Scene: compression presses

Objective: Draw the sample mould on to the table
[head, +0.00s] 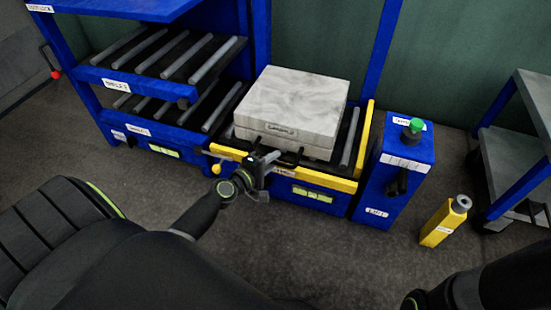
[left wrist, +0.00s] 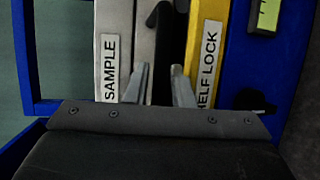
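The sample mould (head: 295,98) is a large pale square block in two layers. It lies on the rollers of a blue shelf, behind a yellow front bar (head: 325,179) that reads SHELF LOCK in the left wrist view (left wrist: 208,55). The mould's SAMPLE label (left wrist: 110,70) also shows there. A black handle (left wrist: 165,60) projects from the mould's front. My left gripper (head: 268,161) is at this handle, its two fingers (left wrist: 160,80) apart on either side of it; I see no clear contact. My right gripper is out of view; only part of that arm shows at lower right.
A blue post with a green-topped control (head: 407,160) stands right of the shelf. A yellow post (head: 443,222) stands on the floor beside a grey-topped trolley (head: 510,165). Empty roller shelves (head: 150,72) are at left.

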